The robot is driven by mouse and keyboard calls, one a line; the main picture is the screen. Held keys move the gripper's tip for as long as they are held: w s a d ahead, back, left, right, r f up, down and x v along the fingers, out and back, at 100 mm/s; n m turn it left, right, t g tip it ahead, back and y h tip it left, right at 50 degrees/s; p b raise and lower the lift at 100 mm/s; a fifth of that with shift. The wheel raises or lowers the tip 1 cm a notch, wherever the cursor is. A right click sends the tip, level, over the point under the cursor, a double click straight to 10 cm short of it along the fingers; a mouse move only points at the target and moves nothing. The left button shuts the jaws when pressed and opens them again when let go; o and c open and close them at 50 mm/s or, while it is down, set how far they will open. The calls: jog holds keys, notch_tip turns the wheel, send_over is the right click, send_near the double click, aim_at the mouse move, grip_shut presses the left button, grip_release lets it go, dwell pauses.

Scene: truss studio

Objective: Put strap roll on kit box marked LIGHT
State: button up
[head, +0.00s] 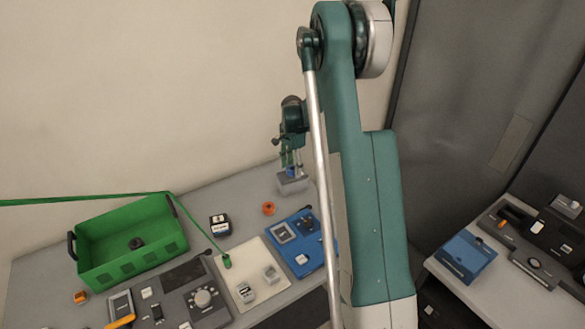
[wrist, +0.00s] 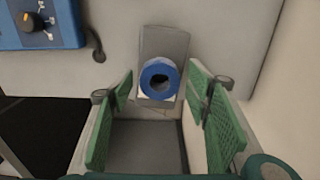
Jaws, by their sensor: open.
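A blue roll (wrist: 148,75) with a dark round hole rests on a grey block-like box (wrist: 165,42) in the wrist view. A small white patch shows beside the roll. My gripper (wrist: 160,88) is open, its green pads on either side of the roll with gaps between. In the head view my gripper (head: 291,164) points down over the grey box (head: 292,184) at the back of the table, and the blue roll (head: 290,172) is partly hidden by the fingers. I cannot read the word LIGHT on any box.
An orange ring (head: 268,208) and a black box with a white label (head: 220,224) stand nearby. A green crate (head: 105,265) holds a dark roll, and a green strap hangs over it. A blue panel (head: 285,240) lies near my arm. Another blue box (head: 466,257) sits on the right table.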

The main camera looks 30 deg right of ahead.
aim_at(291, 169)
jog(key=shift+r, duration=0.2)
notch_tip(291, 169, up, 12)
dwell(0.7)
dwell(0.6)
jog(key=s+a+r+n+t, duration=0.3)
jog(key=s+a+r+n, duration=0.5)
jog(key=s+a+r, duration=1.1)
jog(key=s+a+f+n+t, duration=0.2)
jog(key=s+a+n, duration=0.3)
jog(key=s, duration=0.6)
jog(key=s+a+f+n+t, duration=0.2)
jog(key=s+a+n, duration=0.3)
jog(key=s+a, duration=0.5)
jog(key=shift+s+f, duration=0.5)
jog(key=shift+f, duration=0.05)
